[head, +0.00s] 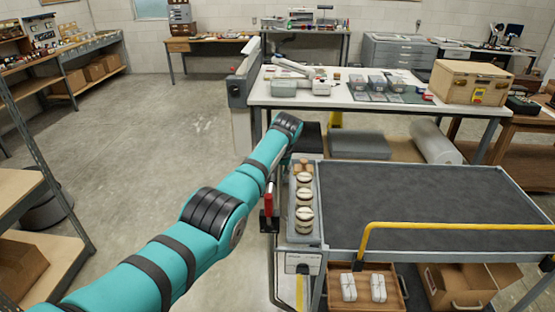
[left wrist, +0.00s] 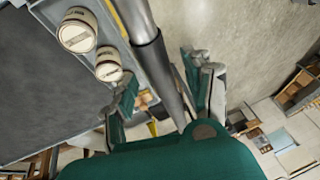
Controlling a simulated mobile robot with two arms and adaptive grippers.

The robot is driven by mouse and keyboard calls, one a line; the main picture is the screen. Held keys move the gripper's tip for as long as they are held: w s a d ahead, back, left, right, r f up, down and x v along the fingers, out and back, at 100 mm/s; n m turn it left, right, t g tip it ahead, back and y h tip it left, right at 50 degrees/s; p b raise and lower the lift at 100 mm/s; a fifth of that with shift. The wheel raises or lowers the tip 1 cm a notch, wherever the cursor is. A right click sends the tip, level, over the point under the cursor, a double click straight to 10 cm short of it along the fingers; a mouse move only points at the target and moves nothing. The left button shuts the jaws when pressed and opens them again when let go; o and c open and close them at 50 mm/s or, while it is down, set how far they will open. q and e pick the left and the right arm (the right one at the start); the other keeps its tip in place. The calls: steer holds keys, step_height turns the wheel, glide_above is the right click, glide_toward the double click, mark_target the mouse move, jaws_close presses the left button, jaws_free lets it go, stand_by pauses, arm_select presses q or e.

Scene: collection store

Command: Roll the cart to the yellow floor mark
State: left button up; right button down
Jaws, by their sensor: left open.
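The cart (head: 420,200) stands at the right in the head view, with a dark grey top, grey metal frame and yellow rail (head: 450,226). In the left wrist view, my left gripper (left wrist: 162,75) is open, its fingers on either side of a grey bar (left wrist: 146,55) at the cart's edge. I cannot tell whether they touch it. In the head view my left arm reaches to the cart's far left corner, and the fingers are hidden. My right gripper is out of view.
Several lidded jars (head: 304,195) line the cart's left edge. A wooden tray (head: 362,290) and a cardboard box (head: 465,285) sit on its lower shelf. A white worktable (head: 350,98) stands close behind. Shelving (head: 45,170) is at left; open concrete floor (head: 165,125) lies between.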

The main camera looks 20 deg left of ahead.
arm_select(q)
steer(key=v, duration=1)
steer(key=shift+s+r, duration=0.2)
steer(key=shift+r, duration=0.15)
steer(key=shift+d, duration=0.15)
